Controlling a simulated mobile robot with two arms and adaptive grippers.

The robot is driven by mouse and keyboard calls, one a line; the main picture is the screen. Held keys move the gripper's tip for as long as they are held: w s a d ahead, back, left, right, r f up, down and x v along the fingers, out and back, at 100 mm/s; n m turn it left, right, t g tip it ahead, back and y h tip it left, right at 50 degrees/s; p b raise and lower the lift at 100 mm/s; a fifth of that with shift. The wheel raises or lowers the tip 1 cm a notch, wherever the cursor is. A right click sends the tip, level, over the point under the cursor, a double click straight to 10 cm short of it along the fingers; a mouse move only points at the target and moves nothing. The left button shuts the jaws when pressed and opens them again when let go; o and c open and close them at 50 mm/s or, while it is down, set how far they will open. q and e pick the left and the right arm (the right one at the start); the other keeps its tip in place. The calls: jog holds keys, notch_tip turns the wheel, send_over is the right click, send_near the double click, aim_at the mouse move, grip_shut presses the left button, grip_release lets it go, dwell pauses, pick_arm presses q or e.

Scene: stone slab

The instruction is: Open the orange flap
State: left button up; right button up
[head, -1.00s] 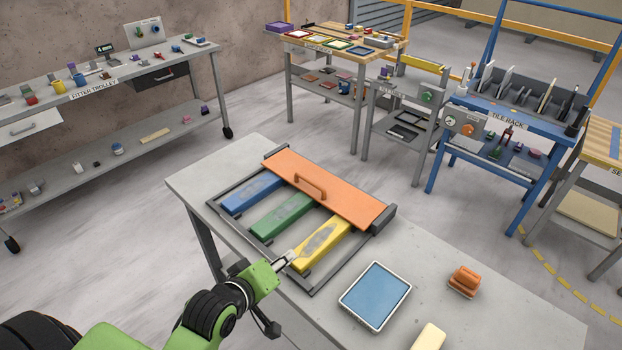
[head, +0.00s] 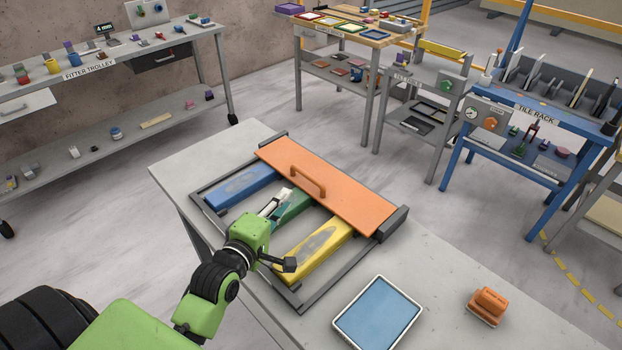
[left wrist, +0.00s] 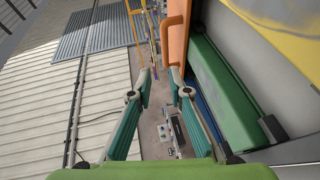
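The orange flap (head: 340,195) is a long flat panel on the grey-framed fixture, covering the far ends of the blue (head: 238,186), green (head: 294,208) and yellow (head: 312,250) blocks. An orange bar handle (head: 308,182) stands on the flap. My left gripper (head: 275,203) is above the green block, short of the flap and its handle. In the left wrist view its fingers (left wrist: 160,80) are apart with nothing between them. The flap (left wrist: 179,50) shows edge-on past the fingertips there, with the handle (left wrist: 164,30) beside it. My right gripper is not in view.
The fixture stands on a grey stone slab table (head: 450,265). A blue pad in a white-rimmed tray (head: 376,312) and an orange block-like object (head: 488,306) lie to its right. Trolleys and racks stand beyond, across open floor.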

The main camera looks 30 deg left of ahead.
aim_at(307, 174)
pick_arm(q)
jog(key=w+f, duration=0.1)
jog(key=w, duration=0.3)
jog(key=w+f, duration=0.1)
jog(key=w, duration=0.3)
jog(key=w+a+f+p, duration=0.1)
jog(key=w, duration=0.4)
jog(key=shift+f, duration=0.25)
jog(key=shift+w+f, duration=0.2)
jog(key=shift+w, duration=0.65)
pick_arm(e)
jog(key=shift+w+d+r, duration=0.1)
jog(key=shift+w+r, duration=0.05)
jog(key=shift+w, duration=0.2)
pick_arm(q)
grip_shut()
